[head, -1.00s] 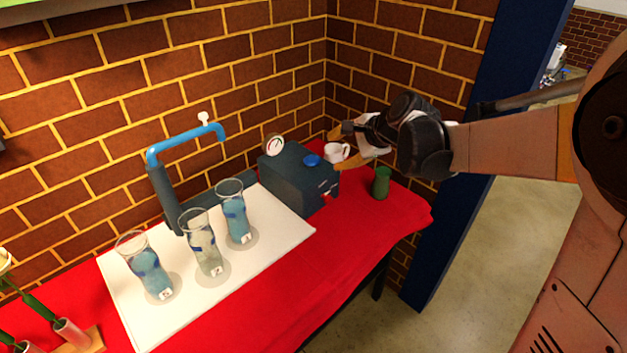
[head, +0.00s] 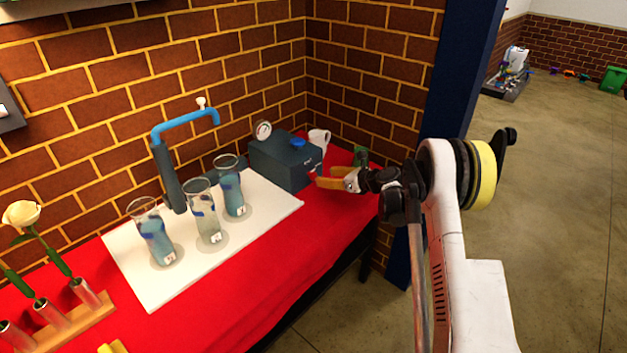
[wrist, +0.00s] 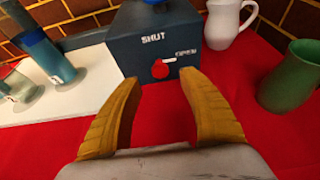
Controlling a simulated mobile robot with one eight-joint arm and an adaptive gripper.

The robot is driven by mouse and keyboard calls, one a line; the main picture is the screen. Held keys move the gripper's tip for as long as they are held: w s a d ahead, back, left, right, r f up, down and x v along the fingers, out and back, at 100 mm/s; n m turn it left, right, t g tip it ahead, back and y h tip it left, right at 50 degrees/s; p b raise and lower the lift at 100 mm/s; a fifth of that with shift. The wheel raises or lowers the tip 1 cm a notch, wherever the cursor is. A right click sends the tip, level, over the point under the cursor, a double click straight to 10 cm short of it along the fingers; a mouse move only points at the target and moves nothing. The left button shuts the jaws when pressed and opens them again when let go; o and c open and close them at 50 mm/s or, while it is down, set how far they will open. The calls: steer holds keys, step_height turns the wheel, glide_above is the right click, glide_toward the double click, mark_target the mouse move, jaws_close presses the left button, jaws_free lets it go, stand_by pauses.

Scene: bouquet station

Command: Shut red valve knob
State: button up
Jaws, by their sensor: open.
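The red valve knob (wrist: 160,69) is on the front face of the dark blue-grey box (wrist: 142,42) in the wrist view. A white pointer on it points right, toward the word OPEN; the word SHUT is above the knob. My gripper (wrist: 158,84) is open, its two orange fingers apart, with the knob ahead between the fingertips. I see no contact with the knob. In the head view the box (head: 279,165) stands at the table's back corner, and my gripper (head: 314,180) is in front of it; the knob is mostly hidden there.
A white jug (wrist: 226,22) and a green vase (wrist: 291,78) stand right of the box. Several glass vases with blue liquid stand on the white board (head: 150,290) at left, below a blue spout pipe (head: 184,118). Red cloth before the box is clear.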

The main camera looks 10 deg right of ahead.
mark_target(315, 175)
steer(key=b+x, duration=0.2)
steer(key=x, duration=0.5)
steer(key=shift+w+a+f, duration=0.1)
steer(key=shift+w+a, duration=0.05)
jaws_close()
